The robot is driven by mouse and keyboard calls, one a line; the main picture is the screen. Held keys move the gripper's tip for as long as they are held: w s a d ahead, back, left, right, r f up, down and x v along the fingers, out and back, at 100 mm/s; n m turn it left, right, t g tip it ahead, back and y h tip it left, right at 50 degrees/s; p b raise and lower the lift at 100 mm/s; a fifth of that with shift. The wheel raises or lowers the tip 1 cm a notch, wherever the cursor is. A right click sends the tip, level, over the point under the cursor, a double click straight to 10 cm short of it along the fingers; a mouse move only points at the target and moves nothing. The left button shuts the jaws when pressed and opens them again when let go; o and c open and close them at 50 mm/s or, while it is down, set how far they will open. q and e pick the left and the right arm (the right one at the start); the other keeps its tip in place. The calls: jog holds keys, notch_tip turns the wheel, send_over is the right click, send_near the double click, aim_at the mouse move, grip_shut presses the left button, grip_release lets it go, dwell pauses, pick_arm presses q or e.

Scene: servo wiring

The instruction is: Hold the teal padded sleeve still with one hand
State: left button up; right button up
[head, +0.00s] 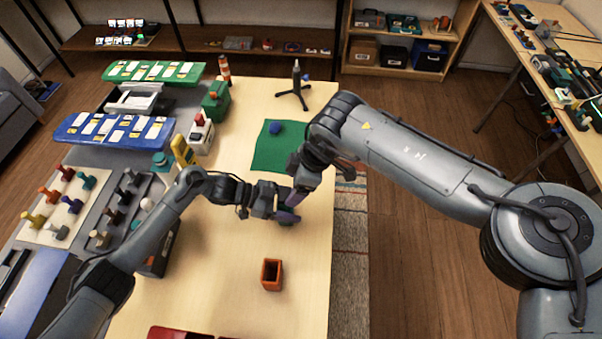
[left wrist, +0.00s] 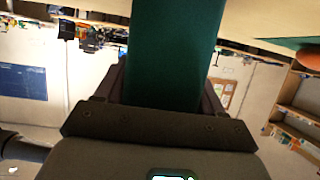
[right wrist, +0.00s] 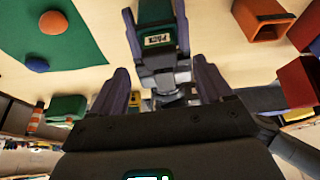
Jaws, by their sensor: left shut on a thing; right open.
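The teal padded sleeve (left wrist: 174,55) stands between my left gripper's fingers in the left wrist view and runs up out of the picture. In the right wrist view its end (right wrist: 157,30) shows a small white label, and my left gripper (right wrist: 160,55) is shut on it. In the head view my left gripper (head: 287,217) is over the middle of the table, and the sleeve is mostly hidden there. My right gripper (right wrist: 161,72) is open and empty, its fingers apart on either side of the view of the left gripper. It is close to the left gripper in the head view.
An open orange box (head: 272,276) stands nearer the front. A black stand (head: 296,92) is at the back.

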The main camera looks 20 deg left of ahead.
aim_at(287, 194)
jog(key=shift+x, duration=2.75)
jog(key=c, duration=1.2)
jog(key=o, duration=0.5)
jog(key=c, duration=0.4)
